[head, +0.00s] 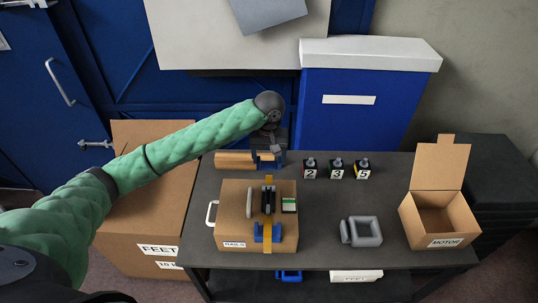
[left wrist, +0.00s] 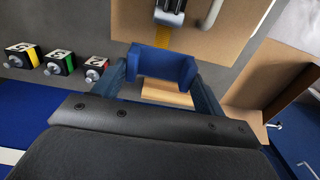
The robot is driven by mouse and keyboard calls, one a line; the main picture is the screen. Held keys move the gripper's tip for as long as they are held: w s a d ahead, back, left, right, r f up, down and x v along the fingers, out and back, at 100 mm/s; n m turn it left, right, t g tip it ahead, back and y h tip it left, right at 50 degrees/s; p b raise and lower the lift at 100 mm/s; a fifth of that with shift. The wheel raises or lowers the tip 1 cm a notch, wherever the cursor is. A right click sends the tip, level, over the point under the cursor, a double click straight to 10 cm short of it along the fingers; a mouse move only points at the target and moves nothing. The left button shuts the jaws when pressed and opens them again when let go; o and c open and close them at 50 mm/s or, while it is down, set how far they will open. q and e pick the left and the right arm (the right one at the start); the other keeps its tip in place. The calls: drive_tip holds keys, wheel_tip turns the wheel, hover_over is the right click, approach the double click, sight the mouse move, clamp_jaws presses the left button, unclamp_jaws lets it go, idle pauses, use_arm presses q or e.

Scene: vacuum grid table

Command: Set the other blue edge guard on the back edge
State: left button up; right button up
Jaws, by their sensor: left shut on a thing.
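My left gripper (head: 267,157) is shut on a blue edge guard (left wrist: 160,66), just behind the back edge of the RAILS cardboard box (head: 232,227). In the left wrist view the guard sits between the two fingers (left wrist: 163,88), close to the box. In the head view the gripper hides much of it. A second blue edge guard (head: 267,235) sits at the box's front edge, by the yellow strap (head: 268,246). The strap runs over the box top, with a dark buckle (head: 269,201) on it. My right gripper is not in view.
A wooden block (head: 234,160) lies behind the box, below the held guard. Numbered blocks (head: 336,170) stand to the right. A grey square ring (head: 364,231) and an open MOTOR box (head: 438,222) are on the dark table (head: 325,210). A FEET box (head: 145,225) stands left.

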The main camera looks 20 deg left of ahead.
sight(269, 164)
use_arm(q)
drive_tip(key=shift+r, duration=0.1)
drive_tip(key=shift+f, duration=0.65)
drive_tip(key=shift+f+p, duration=0.4)
drive_tip(key=shift+f, duration=1.05)
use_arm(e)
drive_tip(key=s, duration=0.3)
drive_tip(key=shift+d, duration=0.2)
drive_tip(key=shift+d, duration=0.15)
use_arm(q)
drive_tip(key=shift+p, duration=0.4)
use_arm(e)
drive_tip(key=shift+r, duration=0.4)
use_arm(q)
drive_tip(key=shift+f, duration=0.1)
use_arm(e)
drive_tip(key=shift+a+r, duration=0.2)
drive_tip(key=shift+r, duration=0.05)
use_arm(q)
drive_tip(key=shift+p, duration=0.7)
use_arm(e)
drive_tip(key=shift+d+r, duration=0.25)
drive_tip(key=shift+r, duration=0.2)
